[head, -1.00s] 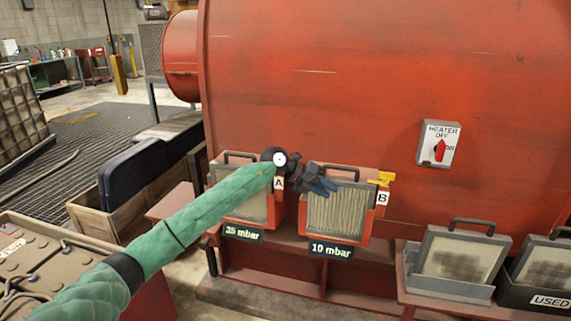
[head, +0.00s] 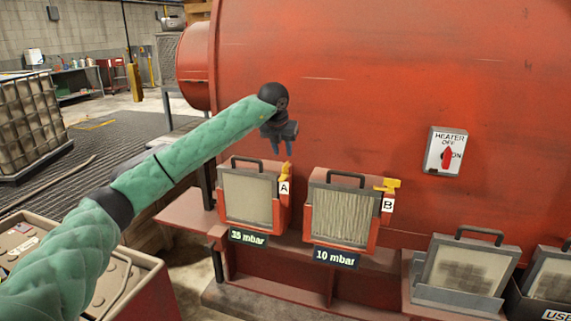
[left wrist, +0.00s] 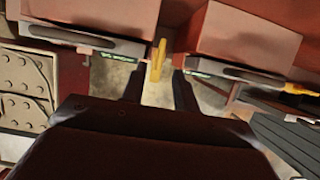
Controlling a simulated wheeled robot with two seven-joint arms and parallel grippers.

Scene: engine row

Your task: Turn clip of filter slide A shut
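Filter slide A (head: 247,198) sits in its red holder, with the label A beside its upper right corner. Its yellow clip (head: 287,173) stands roughly upright at that corner, not across the filter frame. My left gripper (head: 283,149) points down just above the clip and looks apart from it. In the left wrist view the two dark fingers (left wrist: 158,90) are spread, with the yellow clip (left wrist: 156,62) showing between them, nearer the left finger. Whether they reach the clip's depth is unclear. My right gripper is not in view.
Filter slide B (head: 338,211) is to the right, its yellow clip (head: 387,186) lying sideways at the corner. A heater switch (head: 445,151) is on the red housing (head: 370,80) behind. A soiled filter (head: 463,267) stands in a tray at lower right.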

